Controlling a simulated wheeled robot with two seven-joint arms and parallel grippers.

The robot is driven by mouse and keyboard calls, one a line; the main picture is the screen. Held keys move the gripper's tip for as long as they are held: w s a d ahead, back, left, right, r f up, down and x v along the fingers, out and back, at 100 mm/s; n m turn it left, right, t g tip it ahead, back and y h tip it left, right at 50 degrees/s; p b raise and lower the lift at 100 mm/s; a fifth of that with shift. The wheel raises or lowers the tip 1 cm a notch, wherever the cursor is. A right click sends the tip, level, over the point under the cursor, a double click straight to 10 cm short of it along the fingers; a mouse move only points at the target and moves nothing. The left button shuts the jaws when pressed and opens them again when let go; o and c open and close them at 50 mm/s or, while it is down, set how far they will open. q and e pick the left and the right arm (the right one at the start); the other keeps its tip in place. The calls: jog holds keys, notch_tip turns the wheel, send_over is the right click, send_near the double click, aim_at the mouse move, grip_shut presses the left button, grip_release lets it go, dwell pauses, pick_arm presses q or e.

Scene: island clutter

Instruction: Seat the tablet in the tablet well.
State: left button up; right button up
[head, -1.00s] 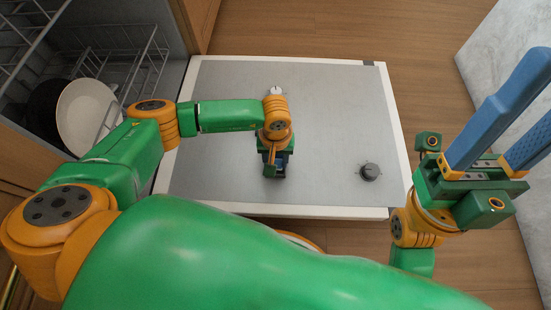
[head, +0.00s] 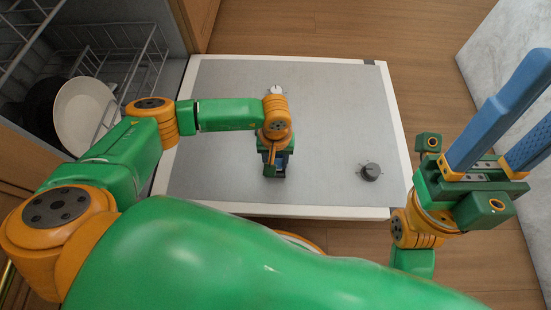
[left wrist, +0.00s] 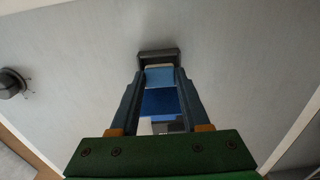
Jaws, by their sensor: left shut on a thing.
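The tablet (left wrist: 158,76), a small pale blue and white block, sits between the fingertips of my left gripper (left wrist: 159,80) in the left wrist view. The gripper is shut on it. The tablet well (left wrist: 158,54), a dark grey rimmed recess, is right at the tablet's far end. The tablet overlaps the well's near side in this view; I cannot tell how deep it sits. In the head view my left gripper (head: 275,168) points down over the grey door, and my arm hides the tablet. My right gripper (head: 528,108) is open and empty at the right.
The open dishwasher door (head: 230,180) lies flat with much clear surface. A dark round knob (head: 370,172) stands on it, right of my left gripper. A wire rack (head: 135,65) with a white plate (head: 85,115) is at left. A marble surface (head: 505,50) is at right.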

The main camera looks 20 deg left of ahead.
pick_arm(q)
jog(key=shift+f+b, duration=0.45)
jog(key=shift+f, duration=0.05)
jog(key=o, duration=1)
